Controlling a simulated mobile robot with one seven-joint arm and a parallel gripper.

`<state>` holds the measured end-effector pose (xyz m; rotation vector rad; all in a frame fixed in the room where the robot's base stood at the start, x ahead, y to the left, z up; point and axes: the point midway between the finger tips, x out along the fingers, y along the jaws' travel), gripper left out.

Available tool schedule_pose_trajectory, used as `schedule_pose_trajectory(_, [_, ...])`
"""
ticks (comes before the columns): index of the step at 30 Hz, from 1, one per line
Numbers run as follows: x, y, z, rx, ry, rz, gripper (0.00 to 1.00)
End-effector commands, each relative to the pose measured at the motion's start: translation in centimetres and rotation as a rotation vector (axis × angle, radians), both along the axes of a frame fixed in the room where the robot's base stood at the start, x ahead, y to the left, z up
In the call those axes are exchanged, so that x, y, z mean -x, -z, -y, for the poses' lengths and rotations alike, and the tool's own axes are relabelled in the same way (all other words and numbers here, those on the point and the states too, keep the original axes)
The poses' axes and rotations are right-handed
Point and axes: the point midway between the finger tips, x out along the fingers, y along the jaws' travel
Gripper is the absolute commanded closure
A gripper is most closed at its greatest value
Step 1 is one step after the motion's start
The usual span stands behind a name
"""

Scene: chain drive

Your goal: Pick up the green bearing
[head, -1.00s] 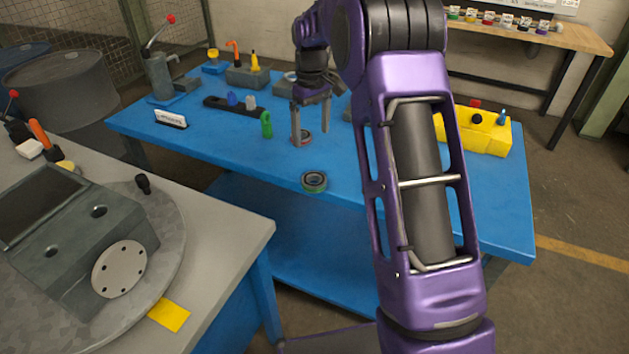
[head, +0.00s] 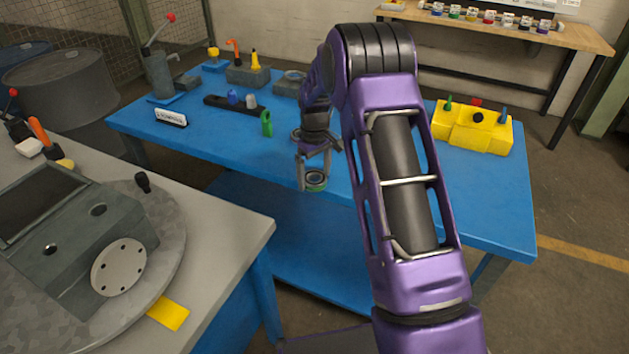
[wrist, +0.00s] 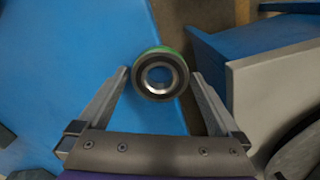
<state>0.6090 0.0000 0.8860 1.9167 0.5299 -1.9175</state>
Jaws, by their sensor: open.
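The green bearing (head: 316,181) is a dark ring with a green outer band, lying near the front edge of the blue table (head: 200,148). In the wrist view the bearing (wrist: 160,76) shows its metal bore from above, with green at its far side. My gripper (wrist: 160,77) is open, with one finger on each side of the bearing and a small gap at each. In the head view my gripper (head: 315,184) is over the bearing and partly hides it. I cannot tell its exact height above the table.
A green upright part (head: 267,123) and a dark rail (head: 233,105) with small pieces stand to the left on the blue table. A yellow block (head: 472,128) is at the right. A grey workbench (head: 225,235) with a machine is nearer, at the left.

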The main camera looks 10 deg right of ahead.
Motion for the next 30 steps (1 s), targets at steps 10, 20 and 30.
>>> schedule_pose_trajectory(10, [-0.01,0.25,-0.02,0.000,0.000,0.000,0.14])
schedule_pose_trajectory(20, [-0.02,0.22,-0.02,-0.001,0.000,0.001,0.74])
schedule_pose_trajectory(30, [-0.09,0.03,-0.03,-0.001,0.000,0.003,1.00])
